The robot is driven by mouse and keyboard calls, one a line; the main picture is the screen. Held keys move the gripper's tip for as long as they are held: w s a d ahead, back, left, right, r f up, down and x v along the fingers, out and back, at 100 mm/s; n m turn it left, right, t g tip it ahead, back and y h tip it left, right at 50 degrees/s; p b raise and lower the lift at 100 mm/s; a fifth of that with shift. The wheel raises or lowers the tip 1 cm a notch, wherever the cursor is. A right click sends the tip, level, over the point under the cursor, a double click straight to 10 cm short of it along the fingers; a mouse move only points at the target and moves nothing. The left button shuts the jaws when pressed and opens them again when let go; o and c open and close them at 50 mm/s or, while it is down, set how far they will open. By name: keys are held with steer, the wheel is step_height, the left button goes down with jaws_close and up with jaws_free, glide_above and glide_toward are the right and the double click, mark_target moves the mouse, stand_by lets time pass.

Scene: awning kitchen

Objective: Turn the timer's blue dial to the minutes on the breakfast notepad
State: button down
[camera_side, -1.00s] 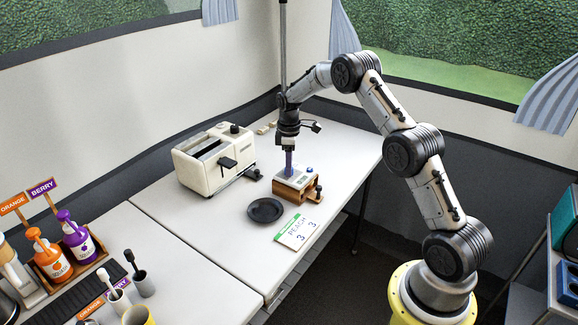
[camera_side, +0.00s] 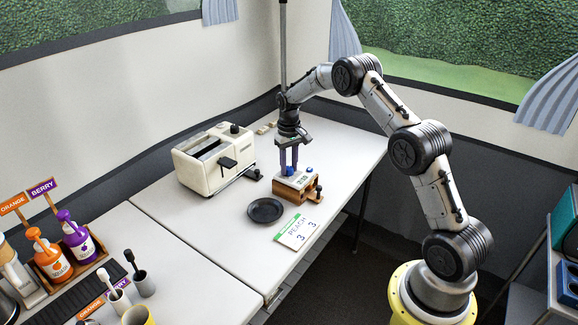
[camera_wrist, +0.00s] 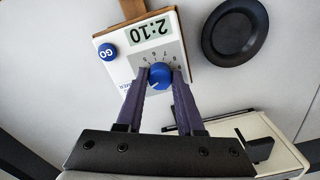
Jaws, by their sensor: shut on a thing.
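The timer (camera_side: 297,181) is a small white-faced box on a wooden base on the table, also close up in the wrist view (camera_wrist: 119,70). Its blue dial (camera_wrist: 160,76) sits among printed numbers. The display (camera_wrist: 151,33) seems to read 2:10. A round blue GO button (camera_wrist: 108,51) is beside the display. My gripper (camera_side: 288,170) points down over the timer, its two purple fingers shut on the dial, one on each side (camera_wrist: 160,84). The dial's pointer mark is too small to read surely. The notepad (camera_side: 297,231) lies in front of the timer, showing PEACH and the figure 3 twice.
A black plate (camera_side: 265,210) lies left of the notepad. A cream toaster (camera_side: 209,160) stands left of the timer. Orange (camera_side: 52,261) and purple (camera_side: 77,238) pump bottles stand in a rack at far left. The table's front edge is close to the notepad.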

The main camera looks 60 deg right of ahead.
mark_target(289, 168)
steer(key=shift+r+m, duration=0.1)
steer(key=shift+m, duration=2.1)
steer(key=c, duration=0.5)
jaws_free()
step_height(289, 168, up, 14)
steer(key=shift+f, duration=0.1)
